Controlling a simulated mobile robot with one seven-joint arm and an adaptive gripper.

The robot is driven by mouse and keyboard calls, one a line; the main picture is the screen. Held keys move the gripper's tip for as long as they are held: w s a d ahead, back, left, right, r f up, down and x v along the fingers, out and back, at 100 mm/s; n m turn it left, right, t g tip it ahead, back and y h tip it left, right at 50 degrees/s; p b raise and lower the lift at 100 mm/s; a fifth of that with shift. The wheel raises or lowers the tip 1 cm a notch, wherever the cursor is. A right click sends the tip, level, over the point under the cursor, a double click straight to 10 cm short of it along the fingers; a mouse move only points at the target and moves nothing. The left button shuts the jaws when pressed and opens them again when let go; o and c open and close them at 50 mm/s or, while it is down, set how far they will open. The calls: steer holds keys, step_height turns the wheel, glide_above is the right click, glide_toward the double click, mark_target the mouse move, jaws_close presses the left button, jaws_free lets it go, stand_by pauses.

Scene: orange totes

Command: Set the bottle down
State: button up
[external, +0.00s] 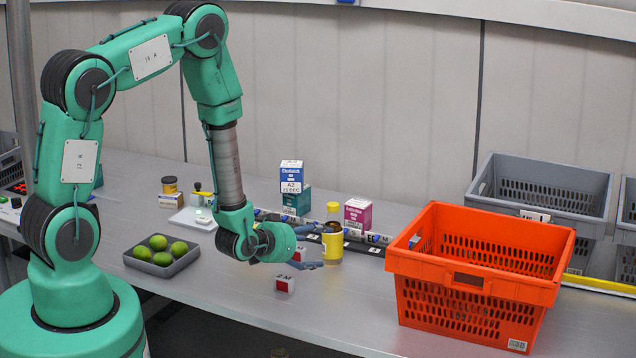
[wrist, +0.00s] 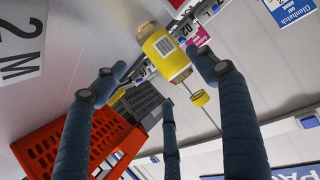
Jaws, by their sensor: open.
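The bottle (external: 333,243), with a yellow label and a yellow cap, stands upright on the grey table in the external view. In the wrist view the bottle (wrist: 166,53) appears upside down, just beyond the fingertips. My gripper (external: 315,252) is at the bottle's left, low over the table, its dark blue fingers pointing at it. In the wrist view my gripper (wrist: 163,86) has its fingers spread open with nothing between them. One fingertip looks close to the bottle; I cannot tell if it touches.
An orange tote (external: 470,308) stands to the right, with a grey crate (external: 548,187) behind it. Boxes (external: 291,177) and a pink box (external: 357,215) stand behind the bottle. A tray of limes (external: 163,262) sits left.

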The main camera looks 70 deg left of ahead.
mark_target(334, 209)
steer(key=shift+x, duration=2.4)
steer(key=shift+x, duration=2.6)
steer(key=shift+a+r, duration=0.1)
steer(key=shift+w, duration=0.1)
steer(key=c, duration=1.6)
steer(key=shift+o, duration=0.2)
steer(key=shift+r, duration=0.2)
steer(key=shift+r, duration=4.85)
